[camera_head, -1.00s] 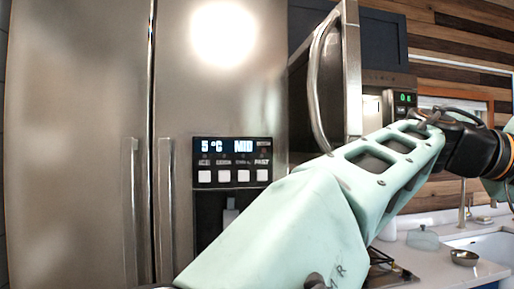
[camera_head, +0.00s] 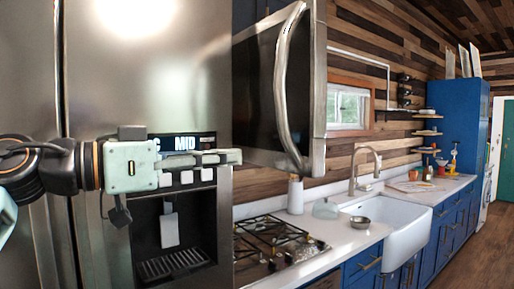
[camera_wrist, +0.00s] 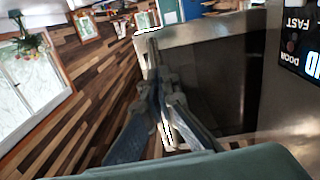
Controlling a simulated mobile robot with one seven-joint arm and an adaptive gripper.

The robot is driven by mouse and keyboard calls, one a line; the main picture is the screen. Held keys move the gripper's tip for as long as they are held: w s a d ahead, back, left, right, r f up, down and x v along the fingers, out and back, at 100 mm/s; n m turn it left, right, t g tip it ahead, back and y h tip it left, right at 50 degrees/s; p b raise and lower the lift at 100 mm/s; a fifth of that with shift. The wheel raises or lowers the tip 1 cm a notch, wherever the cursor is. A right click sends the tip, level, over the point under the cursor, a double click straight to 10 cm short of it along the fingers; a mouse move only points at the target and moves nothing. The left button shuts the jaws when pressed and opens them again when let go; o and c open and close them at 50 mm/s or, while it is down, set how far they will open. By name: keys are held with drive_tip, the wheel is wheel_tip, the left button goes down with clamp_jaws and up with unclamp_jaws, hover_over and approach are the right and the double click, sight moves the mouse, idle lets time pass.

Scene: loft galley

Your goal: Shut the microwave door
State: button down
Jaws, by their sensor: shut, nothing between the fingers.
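The microwave door (camera_head: 262,90) stands open at the upper middle of the head view, with a dark panel and a steel edge. Its curved steel handle (camera_head: 283,85) faces me. The microwave body is hidden behind the door. My gripper (camera_head: 238,157) is shut and empty, pointing right in front of the fridge dispenser, at the lower left corner of the door. In the wrist view my gripper's fingers (camera_wrist: 154,48) lie together in front of the dark door panel (camera_wrist: 215,80). I cannot tell whether they touch it.
The steel fridge (camera_head: 95,70) with its lit dispenser panel (camera_head: 185,143) stands close at left. Below the door are a gas hob (camera_head: 275,240), a white bottle (camera_head: 295,195) and a counter with a sink (camera_head: 395,220). The floor (camera_head: 475,240) at right is clear.

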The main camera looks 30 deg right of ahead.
drive_tip(key=w+a, duration=0.2)
drive_tip(key=p, duration=0.3)
approach(276, 155)
drive_tip(key=s+d, duration=0.4)
drive_tip(key=d, duration=0.2)
drive_tip(key=shift+d+r+t, duration=0.2)
drive_tip(key=shift+d+t, duration=0.1)
drive_tip(key=shift+d, duration=0.25)
